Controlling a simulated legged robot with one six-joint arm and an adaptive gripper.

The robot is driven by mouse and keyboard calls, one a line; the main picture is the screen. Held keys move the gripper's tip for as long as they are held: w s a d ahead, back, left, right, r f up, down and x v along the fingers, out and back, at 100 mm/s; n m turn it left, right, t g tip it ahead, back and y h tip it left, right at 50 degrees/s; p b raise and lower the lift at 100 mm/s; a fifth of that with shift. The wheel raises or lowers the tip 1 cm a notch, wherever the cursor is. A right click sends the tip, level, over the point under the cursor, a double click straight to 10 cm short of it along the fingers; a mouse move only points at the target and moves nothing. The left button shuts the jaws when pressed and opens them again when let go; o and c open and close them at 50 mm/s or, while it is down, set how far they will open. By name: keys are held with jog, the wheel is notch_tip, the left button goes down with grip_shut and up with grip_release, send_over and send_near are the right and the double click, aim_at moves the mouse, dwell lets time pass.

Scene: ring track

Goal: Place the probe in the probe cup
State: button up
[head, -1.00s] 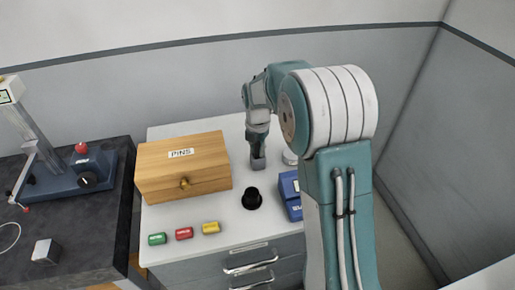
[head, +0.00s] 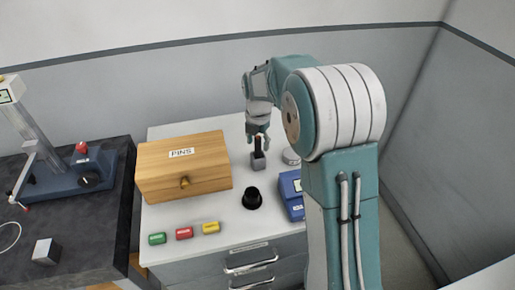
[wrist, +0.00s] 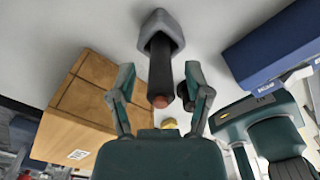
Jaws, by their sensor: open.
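The probe (head: 258,145) is a dark rod with a reddish top end. It stands upright in a small grey cup (head: 259,164), which I take to be the probe cup, on the white cabinet top. In the wrist view the probe (wrist: 161,70) points from the grey cup (wrist: 160,27) toward the camera, its red end nearest. My gripper (head: 258,131) is above the cup, at the probe's top. In the wrist view my gripper (wrist: 162,98) is open, with a finger on each side of the probe and gaps between. The probe's lower end is hidden inside the cup.
A wooden PINS box (head: 184,170) stands left of the cup. A black round object (head: 252,198) is in front, and a blue device (head: 291,194) is to the right. Green, red and yellow blocks (head: 184,233) line the front. A round pale item (head: 291,156) stands close right.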

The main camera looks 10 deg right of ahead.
notch_tip(320, 180, up, 7)
jog(key=shift+w+d+r, duration=0.1)
jog(key=shift+w+r, duration=0.05)
jog(key=shift+s+r, duration=0.25)
jog(key=shift+r, duration=0.3)
jog(key=s+r+m+t, duration=0.2)
jog(key=s+r+m, duration=0.4)
jog(key=s+m, duration=0.2)
jog(key=s+m+t, duration=0.3)
jog(key=s+m, duration=1.6)
jog(key=s, duration=0.2)
jog(key=shift+f+t, duration=0.15)
jog(key=shift+t, duration=0.15)
